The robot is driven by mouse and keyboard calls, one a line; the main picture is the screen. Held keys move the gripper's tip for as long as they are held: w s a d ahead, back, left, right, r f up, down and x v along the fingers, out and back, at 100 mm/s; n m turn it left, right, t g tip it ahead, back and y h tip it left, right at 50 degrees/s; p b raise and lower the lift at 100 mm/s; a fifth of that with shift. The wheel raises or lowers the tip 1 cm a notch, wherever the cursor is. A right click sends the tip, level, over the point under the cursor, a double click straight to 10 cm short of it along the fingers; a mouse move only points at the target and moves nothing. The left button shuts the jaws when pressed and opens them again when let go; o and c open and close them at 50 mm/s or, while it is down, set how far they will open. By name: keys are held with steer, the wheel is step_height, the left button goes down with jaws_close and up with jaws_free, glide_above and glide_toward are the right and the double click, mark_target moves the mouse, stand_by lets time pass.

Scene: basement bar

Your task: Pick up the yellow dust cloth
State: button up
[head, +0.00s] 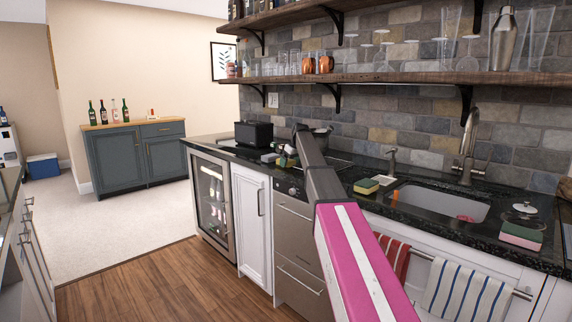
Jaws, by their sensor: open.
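I cannot clearly make out a yellow dust cloth in the head view. A small pale yellow item (384,180) lies on the dark counter, left of the sink; it is too small to tell if it is the cloth. A green and yellow sponge (366,187) lies right beside it. My arm reaches from the bottom of the picture up over the counter. Its far end is over the back of the counter, left of these items. The gripper's fingers cannot be made out, and my arm hides part of the counter.
The black counter (462,236) holds a sink (432,203) with a tall faucet (466,150). Another sponge (520,236) lies at the right. Small bottles (284,155) and a black box (253,134) stand farther left. Shelves with glasses hang above. Wooden floor (150,285) is free at the left.

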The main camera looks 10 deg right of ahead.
steer(key=c, duration=1.1)
steer(key=shift+r, duration=0.1)
